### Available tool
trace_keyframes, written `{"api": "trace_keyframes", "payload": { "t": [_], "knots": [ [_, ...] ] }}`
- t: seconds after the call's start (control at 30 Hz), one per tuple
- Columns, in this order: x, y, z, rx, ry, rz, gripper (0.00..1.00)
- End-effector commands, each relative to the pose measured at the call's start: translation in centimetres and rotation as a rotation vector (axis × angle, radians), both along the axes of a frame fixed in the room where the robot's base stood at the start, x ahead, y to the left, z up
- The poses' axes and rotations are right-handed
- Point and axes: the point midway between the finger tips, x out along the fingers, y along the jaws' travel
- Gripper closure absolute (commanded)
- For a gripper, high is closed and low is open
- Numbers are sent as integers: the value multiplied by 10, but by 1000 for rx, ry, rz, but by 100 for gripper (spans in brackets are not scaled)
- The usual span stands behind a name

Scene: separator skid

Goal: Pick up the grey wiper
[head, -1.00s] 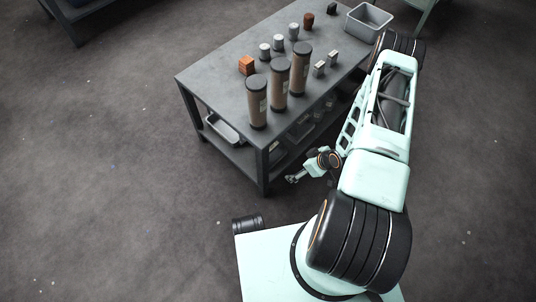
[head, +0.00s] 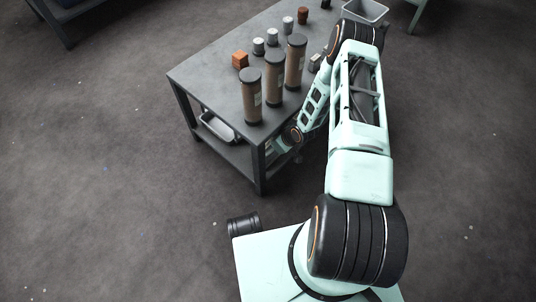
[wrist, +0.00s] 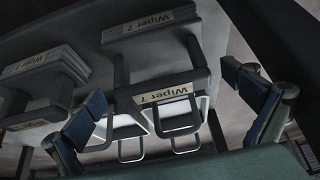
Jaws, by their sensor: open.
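One wiper (wrist: 150,27) is at upper middle and another wiper (wrist: 42,72) at left. A further label (wrist: 165,92) sits lower in the middle, in front of pale, handled shapes I cannot tell apart. My gripper (wrist: 163,88) is open, its blue-padded fingers spread left and right of the middle handles, with nothing held. Whether a finger touches anything is unclear. In the head view the tabletop and my arm hide the gripper and the wipers.
The grey table (head: 205,75) has a lower shelf (head: 235,152) with a grey tray (head: 217,127). On top stand several brown cylinders (head: 274,78), an orange block (head: 240,59) and small grey pieces.

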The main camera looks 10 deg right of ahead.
Motion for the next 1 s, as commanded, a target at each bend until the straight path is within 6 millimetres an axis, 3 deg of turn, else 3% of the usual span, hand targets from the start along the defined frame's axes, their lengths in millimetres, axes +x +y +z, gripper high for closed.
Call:
{"api": "trace_keyframes", "payload": {
  "t": [0.03,0.13,0.47,0.87,1.0],
  "knots": [
    [4,3,-12,1,0,0,0],
    [9,7,-22,2,-2,0,0],
    [12,9,-25,1,-2,0,0],
    [12,8,-25,0,-2,0,44],
    [12,8,-24,0,-2,0,45]
  ]
}}
